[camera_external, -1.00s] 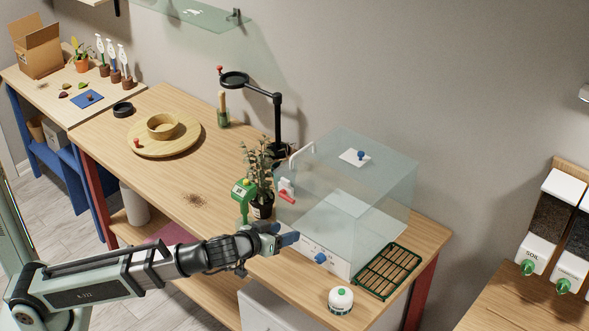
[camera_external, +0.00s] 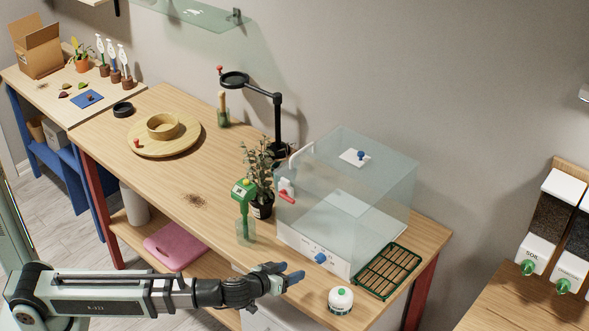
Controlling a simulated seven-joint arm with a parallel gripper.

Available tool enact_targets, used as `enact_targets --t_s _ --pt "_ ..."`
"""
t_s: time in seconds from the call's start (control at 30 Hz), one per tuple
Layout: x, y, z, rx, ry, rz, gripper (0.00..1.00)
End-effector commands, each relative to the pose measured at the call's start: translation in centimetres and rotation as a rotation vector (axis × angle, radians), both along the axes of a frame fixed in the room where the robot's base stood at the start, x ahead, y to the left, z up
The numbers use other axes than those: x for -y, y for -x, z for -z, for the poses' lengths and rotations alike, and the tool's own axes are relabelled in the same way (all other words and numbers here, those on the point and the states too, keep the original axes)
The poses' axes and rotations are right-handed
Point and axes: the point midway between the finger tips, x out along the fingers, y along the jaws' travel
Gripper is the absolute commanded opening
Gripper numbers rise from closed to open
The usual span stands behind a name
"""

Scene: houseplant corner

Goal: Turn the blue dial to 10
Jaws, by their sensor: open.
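The blue dial (camera_external: 321,258) is on the white front panel of a clear box-shaped propagator (camera_external: 352,205) on the wooden table. The panel carries small markings that are too small to read, so the dial's setting cannot be told. A second blue knob (camera_external: 361,155) sits on a white plate on the box's top. My gripper (camera_external: 297,278) is open and empty, in front of the table edge, to the lower left of the dial and apart from it. Its blue fingertips point right.
A green rack (camera_external: 388,271) lies right of the box. A green meter in a glass (camera_external: 244,212) and a potted plant (camera_external: 262,190) stand left of it. A red-handled latch (camera_external: 287,194) is on the box's left side.

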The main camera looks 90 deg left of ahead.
Motion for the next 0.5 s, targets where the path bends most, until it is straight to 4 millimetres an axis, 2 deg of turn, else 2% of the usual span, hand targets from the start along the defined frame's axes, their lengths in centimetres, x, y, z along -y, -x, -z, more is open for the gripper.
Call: enact_targets --t_s 0.1,0.5 --pt "-1.4 -1.8 0.9 -0.002 0.000 -0.001 0.56" --pt "-5.6 -6.2 3.3 -0.001 0.000 -0.002 0.56"
